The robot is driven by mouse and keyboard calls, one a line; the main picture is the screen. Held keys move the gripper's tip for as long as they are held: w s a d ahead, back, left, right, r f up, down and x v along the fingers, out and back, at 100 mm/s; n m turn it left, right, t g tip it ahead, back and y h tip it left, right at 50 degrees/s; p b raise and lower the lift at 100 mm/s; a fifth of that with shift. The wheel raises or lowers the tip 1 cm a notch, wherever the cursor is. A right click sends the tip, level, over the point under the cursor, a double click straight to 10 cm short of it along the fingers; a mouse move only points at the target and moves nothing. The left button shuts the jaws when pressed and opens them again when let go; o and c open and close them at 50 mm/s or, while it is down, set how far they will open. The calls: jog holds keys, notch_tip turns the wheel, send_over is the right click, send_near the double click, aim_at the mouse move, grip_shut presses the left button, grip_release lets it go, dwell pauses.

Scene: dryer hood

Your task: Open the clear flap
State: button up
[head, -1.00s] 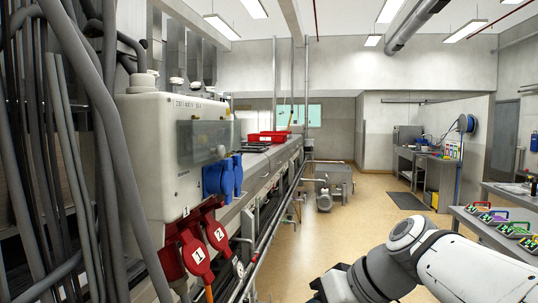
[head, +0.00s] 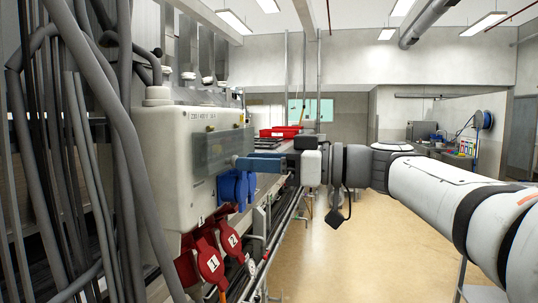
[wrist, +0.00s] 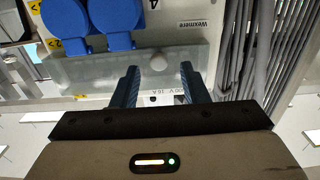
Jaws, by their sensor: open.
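The clear flap (head: 213,151) is a see-through, greyish cover on the front of the white electrical box (head: 170,135). It lies closed against the box in the head view. In the wrist view the flap (wrist: 90,73) spans the middle, with a pale round knob (wrist: 158,62) on it. My gripper (head: 236,162) reaches in from the right, its blue fingertips at the flap's right part. In the wrist view my gripper (wrist: 160,72) is open, the knob lying between and just beyond the fingertips. I cannot tell whether the fingers touch the flap.
Blue sockets (head: 234,186) sit below the flap, and red plugs (head: 208,258) marked 1 and 2 hang lower. Thick grey cables (head: 118,130) run down at the left of the box. Red trays (head: 280,131) lie behind on the machine. The floor (head: 340,255) at the right is clear.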

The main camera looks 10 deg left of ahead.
jog(key=shift+w+a, duration=0.1)
jog(key=shift+a, duration=0.8)
jog(key=shift+c, duration=0.2)
grip_shut()
